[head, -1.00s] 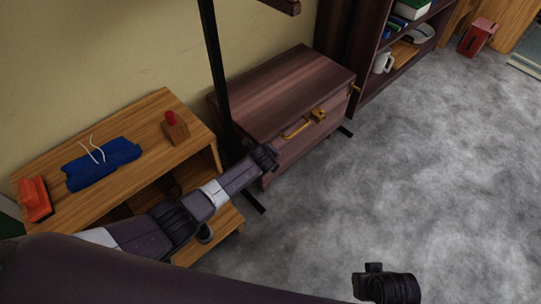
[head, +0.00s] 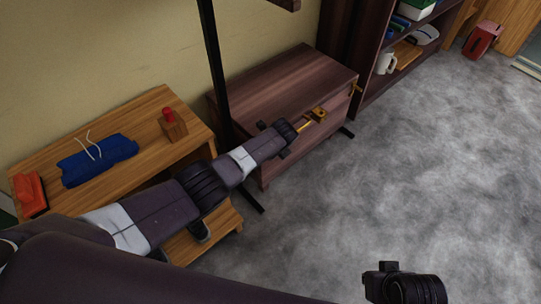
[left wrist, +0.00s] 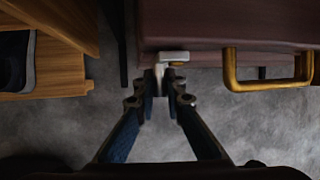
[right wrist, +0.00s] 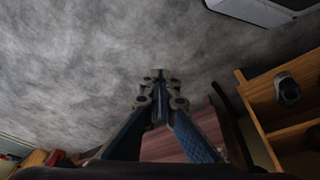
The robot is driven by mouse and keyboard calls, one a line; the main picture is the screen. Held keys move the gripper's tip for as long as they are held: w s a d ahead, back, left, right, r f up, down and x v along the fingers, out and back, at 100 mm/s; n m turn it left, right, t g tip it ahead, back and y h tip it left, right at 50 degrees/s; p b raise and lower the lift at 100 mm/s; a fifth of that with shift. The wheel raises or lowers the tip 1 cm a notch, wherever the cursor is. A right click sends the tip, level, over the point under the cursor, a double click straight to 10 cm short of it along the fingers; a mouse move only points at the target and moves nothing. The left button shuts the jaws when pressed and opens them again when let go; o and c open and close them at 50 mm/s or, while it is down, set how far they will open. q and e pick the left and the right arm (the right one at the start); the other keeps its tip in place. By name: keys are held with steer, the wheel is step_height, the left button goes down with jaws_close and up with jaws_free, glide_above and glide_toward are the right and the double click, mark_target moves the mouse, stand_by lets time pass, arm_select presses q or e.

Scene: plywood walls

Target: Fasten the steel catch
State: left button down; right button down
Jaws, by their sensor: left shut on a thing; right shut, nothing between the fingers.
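The steel catch (left wrist: 174,56) is a small pale metal piece at the lower front edge of the dark wooden chest (left wrist: 210,25) in the left wrist view. My left gripper (left wrist: 162,80) has its fingertips closed on the catch's lower end. In the head view my left arm reaches to the front of the chest (head: 280,82) and hides the catch and the fingers. A brass handle (left wrist: 268,86) stands out from the chest right of the catch. My right gripper (right wrist: 158,78) is shut and empty, away from the chest above grey floor.
A wooden table (head: 130,110) left of the chest carries a blue cloth-like thing (head: 98,163), a red-knobbed block (head: 173,126) and an orange object (head: 30,193). A black post (head: 212,60) stands between. A dark bookshelf (head: 400,65) is at right. The grey floor (head: 420,170) is mostly clear.

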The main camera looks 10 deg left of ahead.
arm_select(q)
steer(key=shift+w+r, duration=0.1)
steer(key=shift+w, duration=0.05)
arm_select(e)
steer(key=shift+v, duration=0.75)
arm_select(q)
steer(key=c, duration=2)
jaws_free()
steer(key=shift+o, duration=0.2)
steer(key=shift+d, duration=0.1)
steer(key=v, duration=1.2)
steer(key=shift+d, duration=0.15)
